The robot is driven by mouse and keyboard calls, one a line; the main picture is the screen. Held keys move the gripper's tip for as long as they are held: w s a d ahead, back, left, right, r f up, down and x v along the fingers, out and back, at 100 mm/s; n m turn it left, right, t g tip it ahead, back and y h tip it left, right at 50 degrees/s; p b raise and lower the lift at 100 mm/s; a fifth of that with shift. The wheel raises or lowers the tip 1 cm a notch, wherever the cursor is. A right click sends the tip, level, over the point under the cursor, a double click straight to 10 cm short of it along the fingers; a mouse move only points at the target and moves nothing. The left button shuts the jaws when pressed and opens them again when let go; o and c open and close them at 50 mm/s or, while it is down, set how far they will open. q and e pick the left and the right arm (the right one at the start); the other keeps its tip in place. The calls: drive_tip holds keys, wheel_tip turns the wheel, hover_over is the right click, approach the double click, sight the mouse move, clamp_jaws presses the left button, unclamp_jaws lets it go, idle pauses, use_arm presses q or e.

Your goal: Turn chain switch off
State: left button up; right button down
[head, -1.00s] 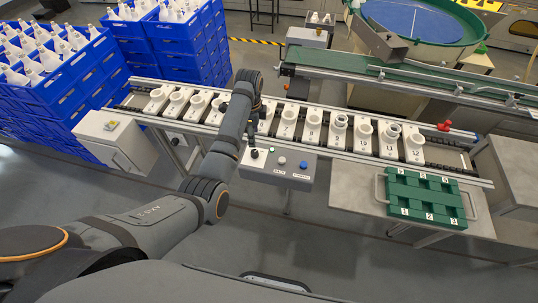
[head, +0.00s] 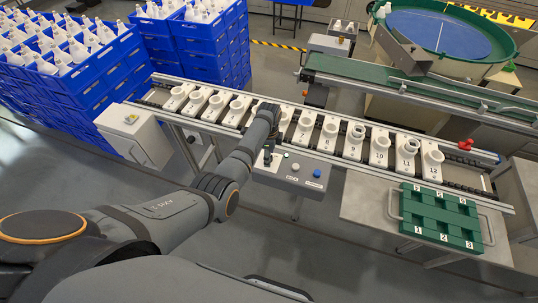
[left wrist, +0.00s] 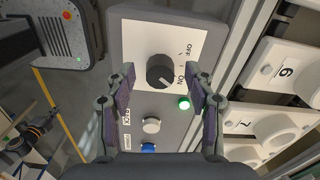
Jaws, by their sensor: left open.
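The grey control box (head: 278,182) sits at the front of the conveyor. In the left wrist view, its white plate (left wrist: 186,28) bears a round black knob (left wrist: 160,71) between OFF and ON labels. The knob's light mark points toward ON. A green lamp (left wrist: 184,103) glows beside it; a white button (left wrist: 151,125) and a blue button (left wrist: 148,148) sit further along. My left gripper (left wrist: 160,76) is open, its fingers on either side of the knob with visible gaps in the picture. Exact height above the knob is unclear. My right gripper is out of view.
Numbered white socket carriers (head: 380,150) line the conveyor right behind the box. A green tray (head: 440,217) lies on a table at the right. A grey cabinet (head: 135,135) and blue crates (head: 85,95) stand at the left.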

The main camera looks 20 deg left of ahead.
use_arm(q)
clamp_jaws()
drive_tip(key=shift+r+n, duration=0.1)
drive_tip(key=shift+n, duration=0.2)
drive_tip(key=shift+n+p, duration=0.7)
drive_tip(key=shift+n, duration=0.4)
drive_tip(key=n+p, duration=0.1)
drive_tip(key=n, duration=0.2)
drive_tip(key=shift+n, duration=0.3)
drive_tip(key=n+p, duration=0.1)
drive_tip(key=n, duration=0.2)
drive_tip(key=shift+n, duration=2.2)
drive_tip(key=shift+w, duration=0.1)
